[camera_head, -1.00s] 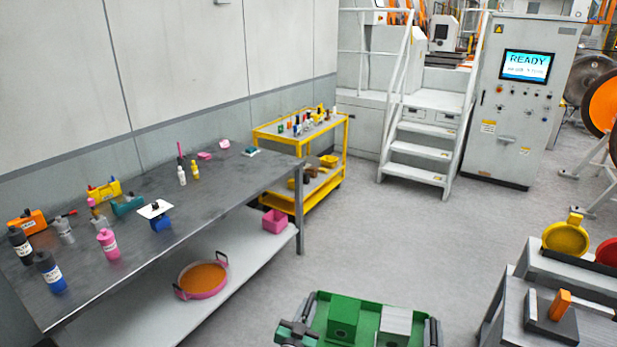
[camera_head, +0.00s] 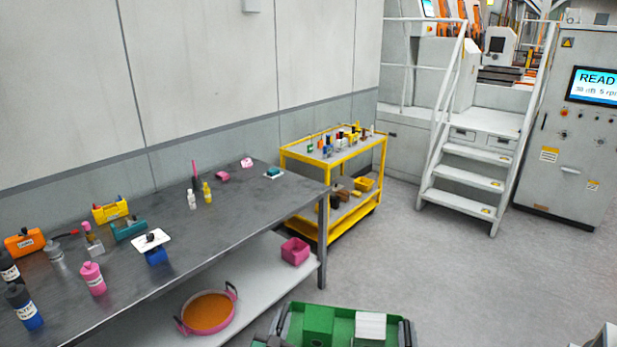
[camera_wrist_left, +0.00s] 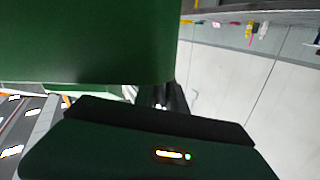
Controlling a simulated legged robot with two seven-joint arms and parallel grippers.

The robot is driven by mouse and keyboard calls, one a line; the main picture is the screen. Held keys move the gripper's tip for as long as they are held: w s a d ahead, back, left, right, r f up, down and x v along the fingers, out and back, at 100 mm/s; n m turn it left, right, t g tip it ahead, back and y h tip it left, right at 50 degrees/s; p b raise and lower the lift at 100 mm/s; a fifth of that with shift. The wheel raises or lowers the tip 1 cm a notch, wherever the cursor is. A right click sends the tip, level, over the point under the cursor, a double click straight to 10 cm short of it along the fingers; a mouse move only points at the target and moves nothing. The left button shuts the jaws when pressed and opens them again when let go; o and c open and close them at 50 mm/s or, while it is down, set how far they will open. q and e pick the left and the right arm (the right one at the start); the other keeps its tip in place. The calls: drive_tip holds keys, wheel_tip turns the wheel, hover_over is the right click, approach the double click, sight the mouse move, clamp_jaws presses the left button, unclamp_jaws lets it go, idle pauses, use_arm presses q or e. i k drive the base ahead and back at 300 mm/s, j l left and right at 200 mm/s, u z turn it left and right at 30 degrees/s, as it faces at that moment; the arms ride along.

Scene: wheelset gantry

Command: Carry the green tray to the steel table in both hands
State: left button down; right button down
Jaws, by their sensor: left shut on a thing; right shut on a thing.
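The green tray (camera_head: 345,311) is at the bottom of the head view, cut off by the frame edge, with dark bar handles at its left and right ends. A green block (camera_head: 318,325) and a pale grey block (camera_head: 370,325) sit in it. My left gripper (camera_head: 268,341) is at the tray's left handle, shut on it, only partly in view. In the left wrist view the tray's green side (camera_wrist_left: 90,40) fills the upper left, close to the gripper. My right gripper is not visible. The steel table (camera_head: 235,225) stands to the left, apart from the tray.
Bottles and tools crowd the table's near left part; its right middle is barer. A pink pan (camera_head: 208,312) and pink bin (camera_head: 295,251) are on the lower shelf. A yellow cart (camera_head: 333,160) stands behind the table. Grey floor (camera_head: 430,260) is open right of them, before the steps (camera_head: 465,175).

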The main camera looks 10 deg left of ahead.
sight(249, 212)
drive_tip(key=i+l, duration=0.15)
drive_tip(key=i, duration=0.55)
drive_tip(key=i+l, duration=0.15)
drive_tip(key=i, duration=2.05)
drive_tip(key=i+u, duration=0.35)
drive_tip(key=u, duration=0.15)
drive_tip(key=i+l+u, duration=0.25)
drive_tip(key=u, duration=1.15)
drive_tip(key=i, duration=0.05)
